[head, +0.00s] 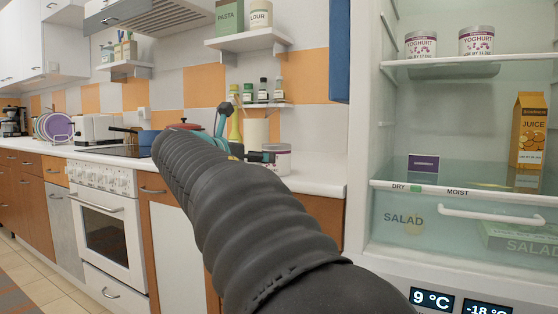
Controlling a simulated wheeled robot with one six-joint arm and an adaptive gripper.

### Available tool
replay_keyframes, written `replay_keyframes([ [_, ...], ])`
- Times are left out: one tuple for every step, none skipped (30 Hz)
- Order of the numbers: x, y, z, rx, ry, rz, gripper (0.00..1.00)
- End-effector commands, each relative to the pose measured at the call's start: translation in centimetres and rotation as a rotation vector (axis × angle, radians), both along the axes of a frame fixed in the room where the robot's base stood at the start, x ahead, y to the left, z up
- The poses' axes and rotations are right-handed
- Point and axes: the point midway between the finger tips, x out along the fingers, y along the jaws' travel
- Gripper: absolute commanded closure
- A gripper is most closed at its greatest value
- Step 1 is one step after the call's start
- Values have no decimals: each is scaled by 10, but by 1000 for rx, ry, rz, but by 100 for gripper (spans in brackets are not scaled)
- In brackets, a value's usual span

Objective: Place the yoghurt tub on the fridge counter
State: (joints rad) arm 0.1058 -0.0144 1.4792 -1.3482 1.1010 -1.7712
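A yoghurt tub (278,160), pale with a coloured label, is at the right end of the white counter (318,173) beside the open fridge. My arm hides part of it. My gripper (262,157) is at the tub's left side, with a dark fingertip close to it or touching it. My arm covers most of the gripper, so its grip cannot be told. Whether the tub rests on the counter is also unclear. Two more yoghurt tubs, the left one (421,44) and the right one (476,41), stand on the upper fridge shelf.
The open fridge (375,215) holds a juice carton (529,130) and a small purple box (423,166) above the salad drawer (450,222). Small jars stand on a wall shelf (268,105) behind my gripper. A blue pan (148,138) and red-lidded pot (184,126) are left.

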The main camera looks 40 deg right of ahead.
Motion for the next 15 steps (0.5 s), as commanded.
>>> replay_keyframes([
  [4, -9, -3, 1, 1, -2, 0],
  [6, -15, -4, 2, 1, -3, 0],
  [9, -21, -5, 2, 0, -1, 0],
  [11, -26, -6, 3, -1, -1, 0],
  [13, -31, -7, 3, -1, -1, 0],
  [16, -36, -8, 2, 0, 1, 0],
  [18, -40, -8, 2, 0, 0, 0],
  [19, -44, -9, 3, -1, 1, 0],
  [21, -48, -9, 2, -2, 2, 0],
  [22, -51, -9, 2, -2, 2, 0],
  [23, -53, -10, 1, -1, 2, 0],
  [24, -55, -10, 2, 0, 2, 0],
  [25, -57, -10, 2, 0, 2, 0],
  [25, -58, -10, 1, -1, 3, 0],
  [26, -59, -10, 2, -2, 3, 0],
])
